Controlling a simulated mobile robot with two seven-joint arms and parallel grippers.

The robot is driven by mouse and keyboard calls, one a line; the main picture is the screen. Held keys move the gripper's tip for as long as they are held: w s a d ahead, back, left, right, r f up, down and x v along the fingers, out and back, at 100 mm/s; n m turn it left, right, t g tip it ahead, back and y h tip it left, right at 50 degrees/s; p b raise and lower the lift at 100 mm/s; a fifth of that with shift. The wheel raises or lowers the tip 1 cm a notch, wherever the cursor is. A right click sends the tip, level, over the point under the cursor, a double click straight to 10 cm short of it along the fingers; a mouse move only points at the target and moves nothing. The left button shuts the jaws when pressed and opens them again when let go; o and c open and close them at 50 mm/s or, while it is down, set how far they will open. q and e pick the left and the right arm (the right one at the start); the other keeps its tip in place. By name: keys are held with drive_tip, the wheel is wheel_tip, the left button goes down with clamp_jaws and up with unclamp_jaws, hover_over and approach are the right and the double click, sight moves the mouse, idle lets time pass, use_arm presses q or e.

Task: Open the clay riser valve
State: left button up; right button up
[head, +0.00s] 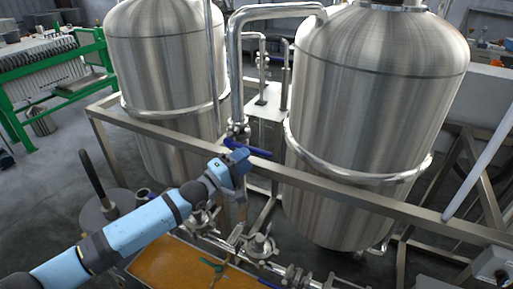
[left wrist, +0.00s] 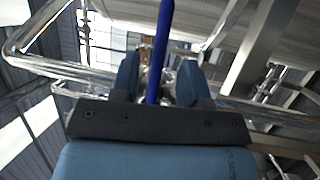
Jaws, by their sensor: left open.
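A valve with a blue lever (head: 248,147) sits on the vertical steel riser pipe (head: 236,85) between the two tanks. I take it to be the clay riser valve. My left gripper (head: 240,160) is at this lever in the head view and partly hides it. In the left wrist view the lever (left wrist: 161,45) runs lengthwise between the fingers of my left gripper (left wrist: 157,78). The fingers are apart, with a gap on both sides of the lever. The valve body is largely hidden behind the gripper in the wrist view. My right gripper is not in view.
Two steel tanks (head: 165,70) (head: 375,95) stand on either side of the riser. A steel frame rail (head: 340,187) crosses just below the lever. A green-framed machine (head: 60,85) stands at the left.

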sight(256, 151)
use_arm(q)
drive_tip(key=x, duration=0.5)
drive_tip(key=shift+p, duration=0.35)
clamp_jaws()
